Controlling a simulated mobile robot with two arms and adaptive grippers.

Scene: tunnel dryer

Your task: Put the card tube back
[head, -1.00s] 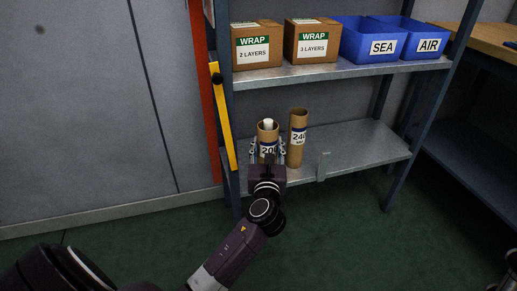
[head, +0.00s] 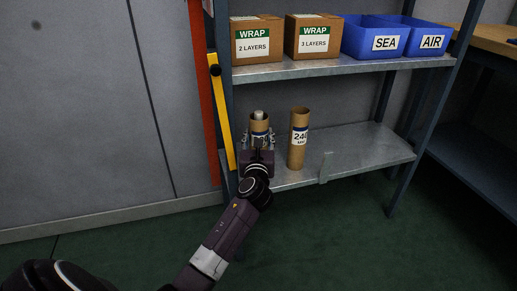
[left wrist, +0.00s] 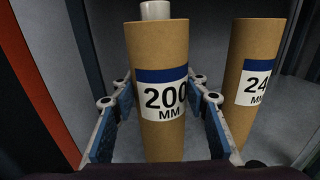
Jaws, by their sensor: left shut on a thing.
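The brown card tube labelled 200 MM (left wrist: 163,65) stands upright between the pads of my left gripper (left wrist: 160,112), which is shut on it. In the head view this tube (head: 260,122) is at the left end of the lower shelf, with my left gripper (head: 258,140) coming at it from the front. A white rolled item shows at its open top. Its foot is hidden behind the gripper in the head view, so I cannot tell if it touches the shelf. A second tube, labelled 240 MM (head: 299,150), stands upright to its right, apart from it. My right gripper is not in view.
The lower metal shelf (head: 365,148) is bare to the right, with a small upright tab (head: 325,167) at its front edge. A yellow bar (head: 223,115) and shelf post are close at left. Above are WRAP boxes (head: 257,47) and blue SEA and AIR bins (head: 383,43).

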